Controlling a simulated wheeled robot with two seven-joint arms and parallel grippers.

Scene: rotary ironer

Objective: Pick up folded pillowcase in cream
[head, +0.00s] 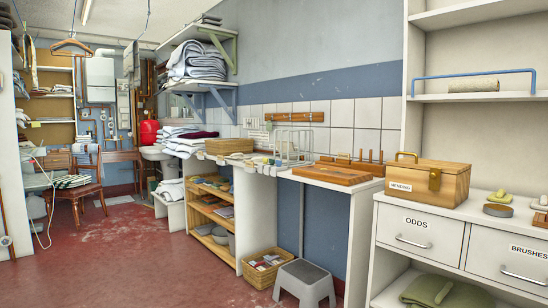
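I cannot single out a cream folded pillowcase for certain. Folded white and pale linens (185,147) lie stacked on the far part of the counter along the wall, with a dark red piece among them. More pale folded linens (200,62) are piled on a wall shelf above. Neither of my grippers shows in the head view.
A grey step stool (304,280) and a wicker basket (265,266) stand on the floor before the counter. A wooden box marked MENDING (428,180) sits on the drawer cabinet (420,236) at right. A wooden chair (85,182) stands far left. The red floor (120,265) at left is clear.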

